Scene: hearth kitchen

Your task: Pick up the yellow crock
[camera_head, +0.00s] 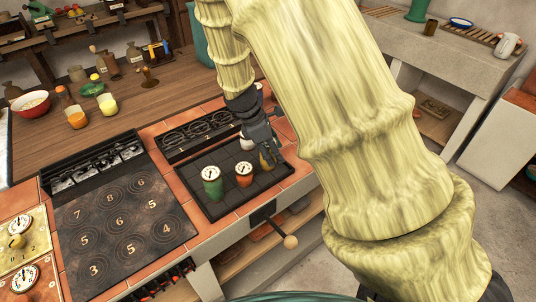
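An ochre-yellow thing, likely the yellow crock (266,161), shows at my gripper's fingers, over the right part of a black tiled tray (222,208). The gripper hides much of it. A green crock (212,186) and a smaller orange crock (244,180), both with white dial-like tops, stand upright on the tray to the left of my gripper.
A black hob plate (122,222) with numbered rings lies left of the tray. A handle (289,241) sticks out at the front edge. The wooden counter (150,105) behind holds an orange cup (77,118), a yellow cup (107,104) and a bowl (31,104). My arm hides the right side.

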